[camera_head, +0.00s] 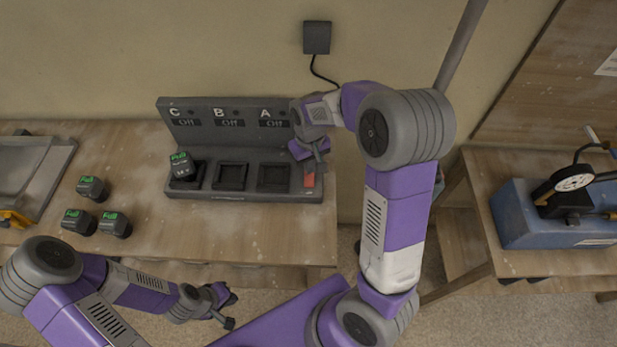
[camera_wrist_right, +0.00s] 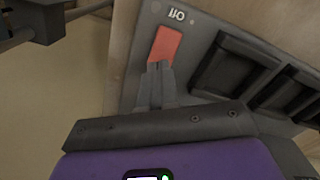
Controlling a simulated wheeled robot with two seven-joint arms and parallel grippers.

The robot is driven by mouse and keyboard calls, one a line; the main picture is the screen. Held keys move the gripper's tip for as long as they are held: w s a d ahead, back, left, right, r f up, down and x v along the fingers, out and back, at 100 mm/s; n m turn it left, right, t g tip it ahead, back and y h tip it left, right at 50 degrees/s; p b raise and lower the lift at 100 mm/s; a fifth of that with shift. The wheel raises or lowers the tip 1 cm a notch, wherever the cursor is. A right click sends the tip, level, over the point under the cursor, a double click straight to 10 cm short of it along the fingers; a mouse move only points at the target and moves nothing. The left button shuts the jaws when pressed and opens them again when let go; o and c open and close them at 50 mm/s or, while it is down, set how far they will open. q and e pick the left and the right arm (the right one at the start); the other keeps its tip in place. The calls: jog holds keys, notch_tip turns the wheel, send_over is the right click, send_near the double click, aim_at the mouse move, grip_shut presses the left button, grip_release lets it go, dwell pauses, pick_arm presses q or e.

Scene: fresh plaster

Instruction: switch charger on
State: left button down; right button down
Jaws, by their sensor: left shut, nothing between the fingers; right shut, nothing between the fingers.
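The dark grey charger (camera_head: 222,198) stands on the wooden table against the wall. Its bays are marked C, B and A, and each display reads Off. A battery (camera_head: 182,168) with a green label sits at bay C; bays B and A are empty. A red switch (camera_head: 309,180) is at the charger's right end; it also shows in the right wrist view (camera_wrist_right: 167,44), beside a white marking. My left gripper (camera_head: 231,309) is shut and empty, in front of the table.
Three batteries (camera_head: 92,188) stand on the table left of the charger, near a grey metal tray (camera_head: 35,170). A black plug (camera_head: 316,37) with a cord is on the wall. A blue machine (camera_head: 520,225) with a gauge stands on another bench at right.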

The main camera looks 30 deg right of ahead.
jog(key=shift+f+b, duration=0.55)
jog(key=shift+f, duration=0.3)
jog(key=shift+r, duration=0.1)
jog(key=shift+r+p, duration=3)
jog(key=shift+r, duration=0.45)
